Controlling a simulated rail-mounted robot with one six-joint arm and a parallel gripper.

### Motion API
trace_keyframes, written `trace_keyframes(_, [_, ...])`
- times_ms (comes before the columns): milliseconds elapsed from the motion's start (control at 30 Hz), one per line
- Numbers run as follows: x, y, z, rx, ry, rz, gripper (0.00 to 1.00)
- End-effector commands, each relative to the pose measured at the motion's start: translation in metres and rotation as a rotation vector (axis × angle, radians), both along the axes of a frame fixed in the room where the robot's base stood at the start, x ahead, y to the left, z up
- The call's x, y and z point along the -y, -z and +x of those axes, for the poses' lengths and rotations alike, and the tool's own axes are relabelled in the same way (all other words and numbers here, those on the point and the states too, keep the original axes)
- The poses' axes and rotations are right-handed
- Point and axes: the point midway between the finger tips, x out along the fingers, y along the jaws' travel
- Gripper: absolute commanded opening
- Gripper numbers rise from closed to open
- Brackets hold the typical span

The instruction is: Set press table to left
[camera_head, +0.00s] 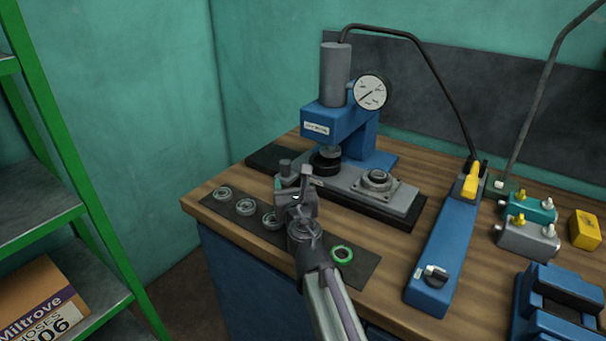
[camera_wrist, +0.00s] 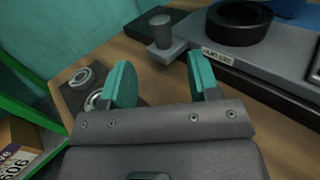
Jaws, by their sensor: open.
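The press table is a grey sliding plate (camera_head: 345,183) on a dark base under the blue press (camera_head: 340,125). A ring-shaped fixture (camera_head: 377,181) sits on its right part and a black ring (camera_head: 326,160) under the ram. A short grey knob (camera_wrist: 161,30) stands at the plate's left end. The dark base (camera_head: 270,156) is bare to the left of the plate. My gripper (camera_head: 303,182) is open and empty, in front of the plate's left end. In the wrist view its teal-padded fingers (camera_wrist: 161,76) are apart, with the knob beyond the gap; contact is not visible.
A dark strip (camera_head: 355,268) at the bench front carries several bearings (camera_head: 222,193) and a green ring (camera_head: 342,254). A blue lever unit (camera_head: 447,245) with a yellow handle stands right of the press. Green shelving (camera_head: 75,165) is at left.

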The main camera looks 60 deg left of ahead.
Motion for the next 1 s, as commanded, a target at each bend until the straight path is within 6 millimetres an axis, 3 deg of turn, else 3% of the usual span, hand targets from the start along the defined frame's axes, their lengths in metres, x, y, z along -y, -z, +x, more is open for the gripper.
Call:
trace_keyframes(167, [-0.02, -0.002, 0.006, 0.001, 0.003, 0.0, 0.56])
trace_keyframes(533, [-0.097, -0.002, 0.027, 0.002, 0.004, -0.001, 0.56])
trace_keyframes(833, [-0.103, -0.001, 0.03, 0.002, 0.005, -0.001, 0.56])
trace_keyframes(1000, [-0.103, -0.001, 0.03, 0.002, 0.005, -0.001, 0.41])
